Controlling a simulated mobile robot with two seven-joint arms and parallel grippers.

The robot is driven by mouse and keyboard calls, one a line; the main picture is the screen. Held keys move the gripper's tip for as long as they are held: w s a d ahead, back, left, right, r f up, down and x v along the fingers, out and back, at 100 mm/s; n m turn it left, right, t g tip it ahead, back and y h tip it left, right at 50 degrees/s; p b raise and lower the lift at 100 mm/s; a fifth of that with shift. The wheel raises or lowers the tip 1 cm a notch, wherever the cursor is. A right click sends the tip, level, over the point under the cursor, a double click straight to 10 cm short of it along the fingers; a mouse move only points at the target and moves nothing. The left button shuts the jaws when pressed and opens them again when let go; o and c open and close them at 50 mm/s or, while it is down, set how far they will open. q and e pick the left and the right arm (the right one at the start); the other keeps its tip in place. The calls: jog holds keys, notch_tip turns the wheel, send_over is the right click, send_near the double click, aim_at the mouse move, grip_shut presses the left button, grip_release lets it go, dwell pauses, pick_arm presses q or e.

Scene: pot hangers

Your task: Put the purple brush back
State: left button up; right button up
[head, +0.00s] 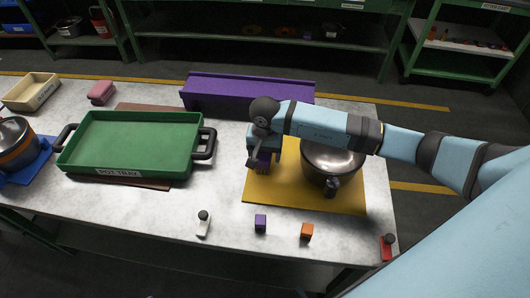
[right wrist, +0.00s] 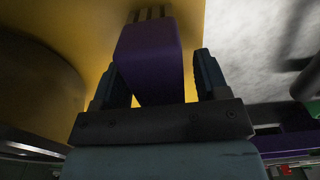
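The purple brush (right wrist: 150,60) is between the two fingers of my right gripper (right wrist: 155,85) in the right wrist view, with dark stripes at its far end. A gap shows between it and the right-hand finger, so the gripper looks open around it. In the head view my right gripper (head: 262,163) points down at the left part of the yellow mat (head: 290,197), and a bit of purple shows below it; the arm hides most of the brush. My left gripper is out of view.
A metal pot (head: 333,163) stands on the mat, right of the gripper. A long purple tray (head: 245,92) lies behind; a green tray (head: 130,135) labelled "POT TRAY" is left. Purple (head: 260,222) and orange (head: 306,231) cubes sit near the front edge.

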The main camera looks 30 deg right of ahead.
notch_tip(320, 180, up, 12)
jog(key=shift+r, duration=0.2)
dwell(0.4)
dwell(0.4)
